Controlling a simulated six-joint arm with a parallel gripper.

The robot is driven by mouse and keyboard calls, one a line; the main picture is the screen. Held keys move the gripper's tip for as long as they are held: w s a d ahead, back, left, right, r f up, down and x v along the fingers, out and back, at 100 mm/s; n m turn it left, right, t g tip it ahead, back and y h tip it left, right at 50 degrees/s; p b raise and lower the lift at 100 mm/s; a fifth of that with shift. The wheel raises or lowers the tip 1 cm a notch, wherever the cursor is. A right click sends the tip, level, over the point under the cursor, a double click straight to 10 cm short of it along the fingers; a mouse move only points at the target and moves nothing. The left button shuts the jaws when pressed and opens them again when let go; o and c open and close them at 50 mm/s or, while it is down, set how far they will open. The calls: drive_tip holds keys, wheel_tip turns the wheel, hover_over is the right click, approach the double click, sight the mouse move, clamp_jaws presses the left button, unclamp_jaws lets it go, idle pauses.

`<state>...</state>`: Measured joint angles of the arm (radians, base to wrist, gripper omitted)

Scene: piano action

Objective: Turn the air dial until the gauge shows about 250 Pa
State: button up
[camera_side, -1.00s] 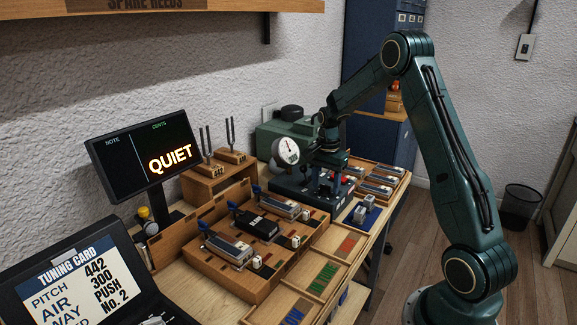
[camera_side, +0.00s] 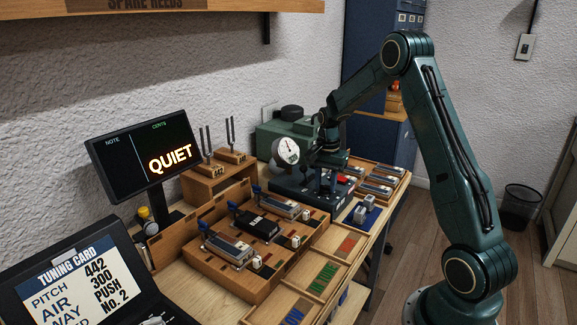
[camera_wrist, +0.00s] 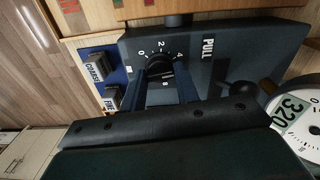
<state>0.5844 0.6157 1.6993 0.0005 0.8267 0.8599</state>
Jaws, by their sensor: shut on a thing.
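The air dial (camera_wrist: 160,72) is a black knob with a white scale on the dark blue box (camera_wrist: 225,50), seen in the wrist view. My gripper (camera_wrist: 168,80) is shut on the dial, one finger on each side. In the side view, my gripper (camera_side: 326,182) points down over the same box, and the arm hides the dial. The round white gauge (camera_side: 286,151) stands left of my wrist; its needle is too small to read there. In the wrist view, the gauge (camera_wrist: 298,125) is cut off at the right edge, with 320 on its display.
A tuning card (camera_side: 70,285) reads pitch 442, air 300, way push, No. 2. The monitor (camera_side: 145,155) shows QUIET. Coarse and fine blocks (camera_wrist: 97,70) lie beside the box. A wooden reed tray (camera_side: 230,270) and tuning forks (camera_side: 230,140) stand to the left.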

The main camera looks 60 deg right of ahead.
sight(325, 185)
drive_tip(key=shift+n, duration=2.2)
drive_tip(key=o, duration=1)
drive_tip(key=shift+r, duration=0.1)
wheel_tip(325, 185, up, 14)
drive_tip(key=shift+f, duration=0.15)
